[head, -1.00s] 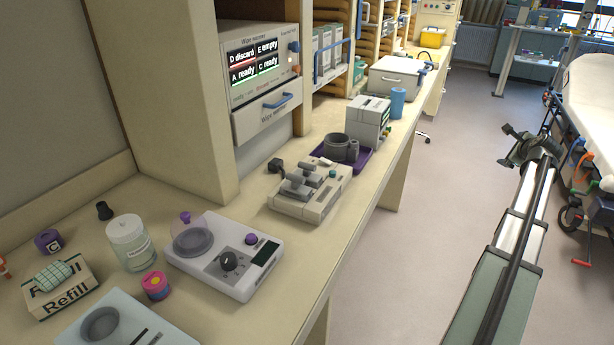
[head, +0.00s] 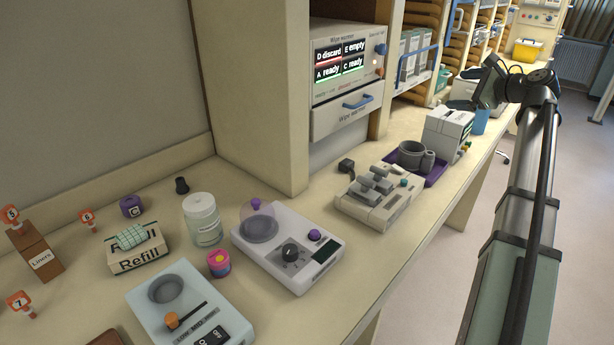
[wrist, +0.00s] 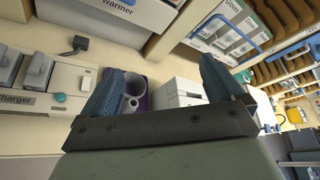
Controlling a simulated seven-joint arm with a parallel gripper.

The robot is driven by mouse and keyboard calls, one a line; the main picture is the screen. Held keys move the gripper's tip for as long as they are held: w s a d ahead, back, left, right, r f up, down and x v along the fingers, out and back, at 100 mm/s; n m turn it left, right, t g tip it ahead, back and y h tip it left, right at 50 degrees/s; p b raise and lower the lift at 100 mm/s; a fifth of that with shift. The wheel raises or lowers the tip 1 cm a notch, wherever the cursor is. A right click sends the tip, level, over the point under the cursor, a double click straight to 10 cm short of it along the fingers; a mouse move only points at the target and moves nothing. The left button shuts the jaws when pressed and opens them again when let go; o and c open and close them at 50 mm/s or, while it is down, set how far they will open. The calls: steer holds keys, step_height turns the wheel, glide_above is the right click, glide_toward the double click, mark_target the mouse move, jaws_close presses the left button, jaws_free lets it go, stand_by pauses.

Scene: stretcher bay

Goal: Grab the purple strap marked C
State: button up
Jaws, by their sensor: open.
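The purple strap marked C (head: 131,206) is a small rolled purple piece with a white label lettered C. It lies on the counter at the left in the head view, behind the Refill box (head: 138,250). It does not show in the wrist view. My gripper (head: 468,90) is at the upper right of the head view, above the far part of the counter and well away from the strap. In the wrist view the two blue fingers of my gripper (wrist: 160,85) stand apart with nothing held between them.
Between gripper and strap stand a charger (head: 378,205), a white device with a clear dome (head: 290,250) and a lidded jar (head: 202,220). A dark stopper (head: 181,185) is near the strap. A Liners box (head: 35,252) and numbered orange tags are at far left. The wipe warmer (head: 347,75) overhangs behind.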

steer(key=s+a+r+n+g+y, duration=0.2)
steer(key=s+a+n+g+y, duration=0.15)
steer(key=a, duration=1.05)
steer(key=s+a+r+n+g+y, duration=0.25)
steer(key=a+n+g, duration=0.2)
steer(key=a, duration=0.95)
steer(key=s+a+r+n+g+y, duration=0.2)
steer(key=s+a+n+g, duration=0.15)
steer(key=a, duration=1.05)
steer(key=n+g+h, duration=0.1)
steer(key=n+h, duration=1.3)
steer(key=n, duration=1.1)
glide_above(129, 200)
step_height(129, 200, down, 24)
steer(key=shift+m, duration=0.25)
steer(key=f, duration=0.7)
steer(key=shift+s+d+f, duration=0.1)
steer(key=shift+s+f, duration=0.15)
steer(key=shift+f, duration=0.05)
steer(key=shift+w+f, duration=0.15)
steer(key=shift+f, duration=2.8)
